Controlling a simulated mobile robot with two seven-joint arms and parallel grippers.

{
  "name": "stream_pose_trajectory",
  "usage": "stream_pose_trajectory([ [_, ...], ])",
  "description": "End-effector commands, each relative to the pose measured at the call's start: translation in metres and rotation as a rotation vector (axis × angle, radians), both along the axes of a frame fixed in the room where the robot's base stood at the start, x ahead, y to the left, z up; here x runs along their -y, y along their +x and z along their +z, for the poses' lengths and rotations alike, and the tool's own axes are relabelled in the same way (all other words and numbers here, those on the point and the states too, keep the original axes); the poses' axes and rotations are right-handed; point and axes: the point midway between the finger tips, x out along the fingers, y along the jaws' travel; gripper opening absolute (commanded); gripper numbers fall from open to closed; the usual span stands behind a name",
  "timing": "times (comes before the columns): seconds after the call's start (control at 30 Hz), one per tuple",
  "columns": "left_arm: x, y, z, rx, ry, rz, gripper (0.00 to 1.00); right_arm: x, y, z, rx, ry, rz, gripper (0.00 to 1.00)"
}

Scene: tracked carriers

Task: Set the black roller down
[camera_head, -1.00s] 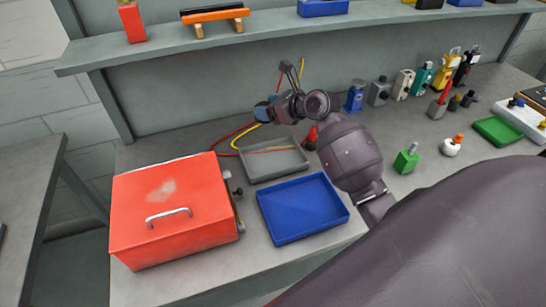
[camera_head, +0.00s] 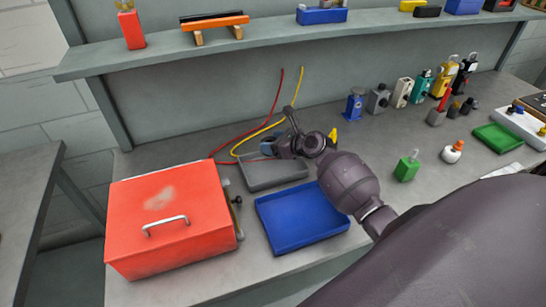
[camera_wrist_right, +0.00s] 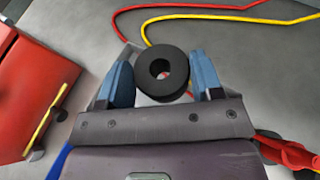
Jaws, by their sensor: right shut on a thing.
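The black roller (camera_wrist_right: 143,75) is a thick ring with a round hole, seen end-on in the right wrist view. My right gripper (camera_wrist_right: 162,76) is shut on it, with a blue finger on each side. In the head view my right gripper (camera_head: 268,147) is at the back edge of the grey tray (camera_head: 277,184), low over the bench. I cannot make out the roller there, nor tell whether it touches anything below. My left gripper is not in view.
A red toolbox (camera_head: 180,250) stands left of the grey tray, and an empty blue tray (camera_head: 302,222) lies in front. Red (camera_head: 262,128) and yellow (camera_head: 262,132) cables lie behind. A green block (camera_head: 406,170) and several small devices stand to the right.

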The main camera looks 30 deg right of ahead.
Motion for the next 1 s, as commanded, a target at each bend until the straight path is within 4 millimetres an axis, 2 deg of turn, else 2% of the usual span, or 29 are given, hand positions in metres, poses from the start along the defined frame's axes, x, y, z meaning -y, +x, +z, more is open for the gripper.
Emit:
stream_pose_trajectory([
  [0.17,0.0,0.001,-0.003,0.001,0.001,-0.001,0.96,-0.001,0.001,-0.012,0.001,0.001,0.001,0.34],
  [0.4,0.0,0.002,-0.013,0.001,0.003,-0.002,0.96,0.0,0.0,-0.044,-0.001,0.002,0.001,0.34],
  [0.5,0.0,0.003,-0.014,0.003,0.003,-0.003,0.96,0.0,0.0,-0.052,0.001,0.001,0.0,0.34],
  [0.93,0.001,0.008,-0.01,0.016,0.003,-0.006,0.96,0.0,0.0,-0.055,0.002,0.001,0.001,0.34],
  [0.97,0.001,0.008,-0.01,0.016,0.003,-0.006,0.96,0.0,0.0,-0.056,0.001,0.001,0.001,0.61],
  [1.0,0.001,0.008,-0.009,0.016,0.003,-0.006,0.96,0.0,0.0,-0.055,0.001,0.0,0.001,0.68],
])
